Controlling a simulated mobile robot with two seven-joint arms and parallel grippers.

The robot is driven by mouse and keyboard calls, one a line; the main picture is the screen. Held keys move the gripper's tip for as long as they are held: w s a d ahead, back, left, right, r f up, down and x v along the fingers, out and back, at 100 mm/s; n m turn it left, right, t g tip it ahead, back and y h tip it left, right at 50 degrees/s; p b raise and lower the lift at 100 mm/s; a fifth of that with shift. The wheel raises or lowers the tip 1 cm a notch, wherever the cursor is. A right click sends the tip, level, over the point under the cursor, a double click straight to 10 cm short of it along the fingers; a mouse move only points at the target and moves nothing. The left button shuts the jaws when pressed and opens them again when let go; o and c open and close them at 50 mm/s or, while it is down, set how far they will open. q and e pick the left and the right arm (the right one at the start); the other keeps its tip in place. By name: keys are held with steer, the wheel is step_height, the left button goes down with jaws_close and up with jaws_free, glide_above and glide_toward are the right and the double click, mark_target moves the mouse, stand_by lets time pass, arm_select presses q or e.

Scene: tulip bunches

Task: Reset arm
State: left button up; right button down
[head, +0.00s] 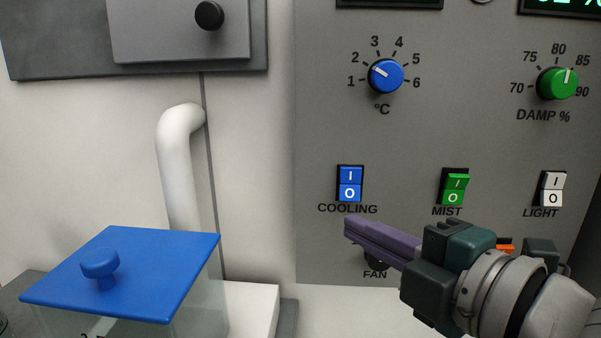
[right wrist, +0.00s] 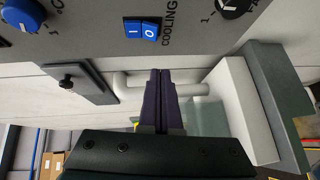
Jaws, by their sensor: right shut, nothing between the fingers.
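My right gripper (head: 352,228) comes in from the lower right in front of the grey control panel (head: 462,130). Its purple fingers are shut with nothing between them, below the blue COOLING switch (head: 350,183) and partly over the FAN control, which is mostly hidden. The right wrist view shows the two fingers (right wrist: 160,76) side by side, with the COOLING switch (right wrist: 140,31) beyond them. I cannot tell whether the fingertips touch the panel. My left gripper is not in view.
The panel also has a blue °C knob (head: 386,75), a green DAMP knob (head: 557,83), a green MIST switch (head: 455,187) and a white LIGHT switch (head: 552,188). A clear box with a blue lid (head: 150,270) stands at lower left, before a white pipe (head: 176,165).

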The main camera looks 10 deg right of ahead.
steer(key=shift+s, duration=0.2)
steer(key=s+d+m+g+h+p, duration=0.25)
steer(key=s+m+g+p, duration=0.35)
steer(key=s+m, duration=0.5)
steer(key=s+d+m+g+h+p, duration=0.25)
steer(key=s+m+g+p, duration=0.45)
steer(key=s, duration=0.6)
step_height(320, 180, up, 36)
steer(key=m+t+p, duration=0.1)
steer(key=p, duration=3.2)
steer(key=shift+w+p, duration=0.25)
steer(key=shift+p, duration=0.1)
steer(key=shift+a+f, duration=0.1)
steer(key=shift+f, duration=0.05)
